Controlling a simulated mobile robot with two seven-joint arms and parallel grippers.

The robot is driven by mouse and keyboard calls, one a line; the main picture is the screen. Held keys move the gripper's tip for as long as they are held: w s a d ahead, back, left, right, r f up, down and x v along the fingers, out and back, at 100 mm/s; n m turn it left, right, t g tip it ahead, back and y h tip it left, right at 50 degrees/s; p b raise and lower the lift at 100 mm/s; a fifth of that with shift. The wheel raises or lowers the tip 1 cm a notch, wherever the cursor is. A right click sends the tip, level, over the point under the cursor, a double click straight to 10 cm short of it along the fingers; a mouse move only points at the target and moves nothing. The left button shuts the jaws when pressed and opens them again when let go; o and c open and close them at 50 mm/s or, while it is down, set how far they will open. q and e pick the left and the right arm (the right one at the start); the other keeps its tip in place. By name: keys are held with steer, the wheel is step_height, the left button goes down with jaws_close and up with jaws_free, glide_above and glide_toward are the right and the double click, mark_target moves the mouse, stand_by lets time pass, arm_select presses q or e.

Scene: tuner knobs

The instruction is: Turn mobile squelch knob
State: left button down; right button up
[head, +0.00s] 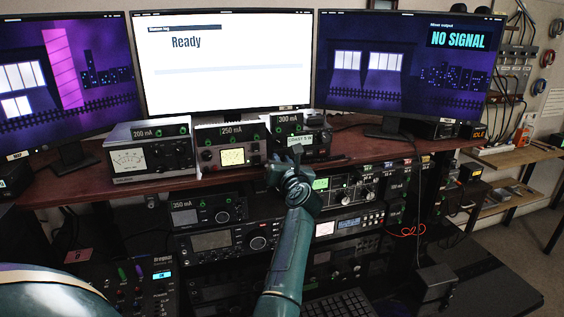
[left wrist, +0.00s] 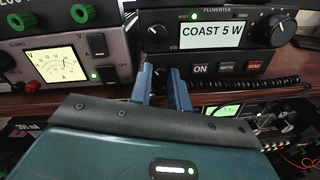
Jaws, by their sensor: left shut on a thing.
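The mobile radio (left wrist: 222,40) is a dark box with a lit display reading "COAST 5 W". A knob (left wrist: 157,33) sits at its upper left by the VOL label, and a large knob (left wrist: 283,29) at its right. In the head view the radio (head: 318,143) stands at the shelf's front, partly behind my arm. My left gripper (left wrist: 162,74) has its two blue fingers at the radio's lower left front, below the VOL knob. They are shut on a small knob, mostly hidden by the fingers. In the head view the left gripper (head: 293,163) reaches up to the radio.
A power supply with a lit yellow meter (left wrist: 60,62) stands close left of the gripper. A coiled cord (left wrist: 250,82) lies on the shelf below the radio. More equipment (head: 213,241) fills the rack underneath. Three monitors (head: 222,100) stand behind.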

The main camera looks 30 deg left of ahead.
arm_select(q)
steer(key=shift+r+m+p, duration=0.25)
steer(key=shift+m+p, duration=0.15)
steer(key=shift+p, duration=0.1)
steer(key=shift+f+m, duration=0.2)
steer(key=shift+m, duration=1.7)
steer(key=c, duration=1.6)
jaws_free()
